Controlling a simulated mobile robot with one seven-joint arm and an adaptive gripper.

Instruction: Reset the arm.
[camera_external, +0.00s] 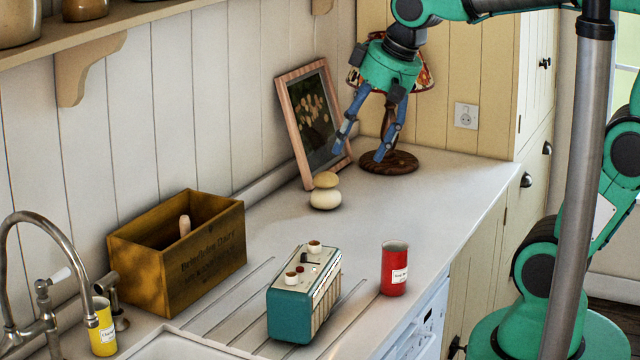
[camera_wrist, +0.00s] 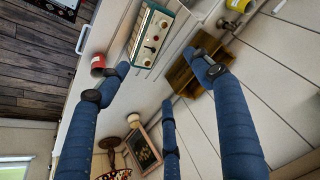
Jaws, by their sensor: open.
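My gripper (camera_external: 362,148) hangs fingers-down above the back of the counter, in front of the framed picture (camera_external: 314,115) and the lamp (camera_external: 388,161). Its blue fingers are spread apart with nothing between them. In the wrist view my gripper (camera_wrist: 158,72) also shows open and empty, with three fingers reaching over the counter. In the external view the fingers cover parts of the picture and the lamp.
Two stacked pale stones (camera_external: 325,199) sit below my gripper. A wooden crate (camera_external: 205,260), teal radio (camera_external: 290,314), red can (camera_external: 394,270) and yellow can (camera_external: 102,330) stand nearer the sink tap (camera_external: 45,222). The counter's right middle is clear. A shelf (camera_external: 110,28) overhangs the left wall.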

